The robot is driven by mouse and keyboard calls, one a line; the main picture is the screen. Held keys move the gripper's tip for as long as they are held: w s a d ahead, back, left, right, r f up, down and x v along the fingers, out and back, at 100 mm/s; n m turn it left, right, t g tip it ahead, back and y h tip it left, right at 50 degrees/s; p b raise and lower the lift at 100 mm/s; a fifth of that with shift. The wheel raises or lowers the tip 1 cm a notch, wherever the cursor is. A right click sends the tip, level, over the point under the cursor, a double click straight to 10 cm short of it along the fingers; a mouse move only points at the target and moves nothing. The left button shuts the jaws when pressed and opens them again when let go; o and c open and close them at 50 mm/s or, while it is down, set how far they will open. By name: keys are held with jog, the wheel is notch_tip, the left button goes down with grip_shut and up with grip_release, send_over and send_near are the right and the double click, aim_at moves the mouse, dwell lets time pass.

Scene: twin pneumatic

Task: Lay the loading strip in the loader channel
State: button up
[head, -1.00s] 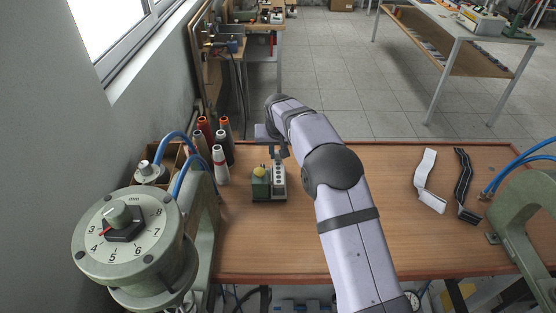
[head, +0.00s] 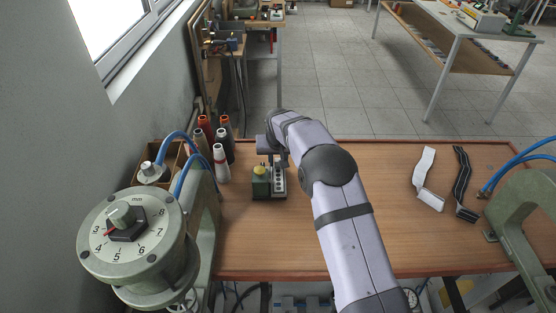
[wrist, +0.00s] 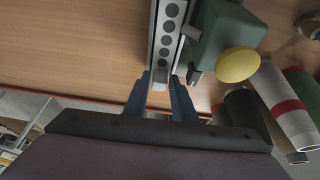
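The loading strip (wrist: 166,40), pale with a row of dark round spots, lies lengthwise between the grey rails of the loader channel (wrist: 182,30). It also shows in the head view (head: 279,181), beside the green loader block (head: 261,187) with its yellow knob (head: 260,171). My gripper (wrist: 160,78) is at the strip's near end in the wrist view. Its two dark blue fingers stand apart, one on each side of that end, with narrow gaps visible. In the head view the gripper is at the far end of the loader, partly hidden by its own body. Whether the strip sits fully down cannot be told.
Thread cones (head: 221,163) stand close left of the loader, with a dial unit (head: 128,228) nearer the front. A white strap (head: 427,175) and a black strap (head: 464,185) lie at the right, near a green frame (head: 525,220). The table middle is clear apart from my arm.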

aim_at(278, 179)
jog(key=shift+o, duration=0.9)
jog(key=shift+r, duration=0.2)
jog(key=shift+r, duration=0.15)
jog(key=b+v, duration=0.3)
jog(key=v, duration=0.8)
jog(key=shift+s+r+b, duration=0.25)
jog(key=shift+r+b, duration=0.05)
jog(key=s+d+f+g, duration=0.1)
jog(key=s+d+f, duration=0.2)
jog(key=s, duration=0.9)
jog(key=s+d+f+g, duration=0.2)
jog(key=s+d, duration=0.4)
jog(key=s, duration=0.6)
jog(key=s+d+f+g, duration=0.1)
jog(key=s+d+f, duration=0.3)
jog(key=s, duration=0.8)
jog(key=shift+s+d+f, duration=0.25)
jog(key=shift+d+f, duration=0.1)
jog(key=shift+d, duration=0.5)
